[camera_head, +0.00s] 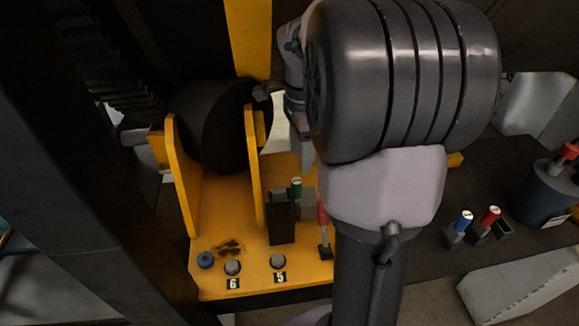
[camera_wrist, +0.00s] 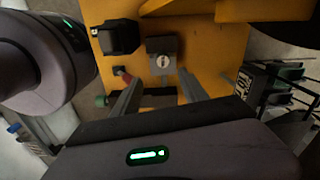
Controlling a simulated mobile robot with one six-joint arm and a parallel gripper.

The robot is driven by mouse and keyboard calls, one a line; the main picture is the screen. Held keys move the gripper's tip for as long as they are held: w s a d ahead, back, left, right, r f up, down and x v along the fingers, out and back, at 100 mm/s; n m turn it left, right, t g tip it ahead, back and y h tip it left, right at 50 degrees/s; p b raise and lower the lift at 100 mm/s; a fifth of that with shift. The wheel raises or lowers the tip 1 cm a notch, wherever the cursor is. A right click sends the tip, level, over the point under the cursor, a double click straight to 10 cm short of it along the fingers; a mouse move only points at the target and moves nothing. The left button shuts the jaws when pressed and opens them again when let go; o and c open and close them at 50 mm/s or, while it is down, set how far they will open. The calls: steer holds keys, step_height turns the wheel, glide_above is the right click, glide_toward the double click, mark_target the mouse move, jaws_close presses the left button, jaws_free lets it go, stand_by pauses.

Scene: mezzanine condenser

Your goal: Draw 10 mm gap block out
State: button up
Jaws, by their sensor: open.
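In the head view a green-capped piece (camera_head: 296,187) with a pale label stands at a dark block on the yellow base. A red-handled piece (camera_head: 322,214) stands just right of it. Blue-capped (camera_head: 464,222) and red-capped (camera_head: 490,215) pieces stand in dark holders on the right. I cannot read which is 10 mm. In the wrist view my gripper (camera_wrist: 160,76) is open, its two fingers apart, with nothing held. A grey block (camera_wrist: 165,46) with a pale round mark shows beyond and between the fingertips. My arm hides much of the gripper in the head view.
The yellow base (camera_head: 217,282) has upright plates and a large dark round body (camera_head: 212,125). Studs marked 6 (camera_head: 232,267) and 5 (camera_head: 278,262) sit at its front. A blue-grey canister (camera_head: 543,195) stands far right. An empty dark holder (camera_head: 503,229) is beside the red-capped piece.

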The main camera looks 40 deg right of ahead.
mark_target(296, 181)
steer(key=f, duration=0.2)
steer(key=w+f, duration=0.1)
steer(key=f, duration=0.2)
steer(key=shift+w+a+f, duration=0.1)
steer(key=shift+w+f, duration=0.15)
steer(key=shift+f, duration=0.05)
steer(key=f, duration=0.6)
steer(key=shift+s+b, duration=0.35)
steer(key=shift+s, duration=0.05)
steer(key=shift+w+f, duration=0.25)
steer(key=shift+f, duration=0.05)
steer(key=shift+s, duration=0.1)
steer(key=shift+s, duration=0.1)
steer(key=shift+c, duration=0.2)
jaws_close()
steer(key=shift+r, duration=0.1)
steer(key=shift+r+p, duration=2.7)
steer(key=shift+r, duration=1.05)
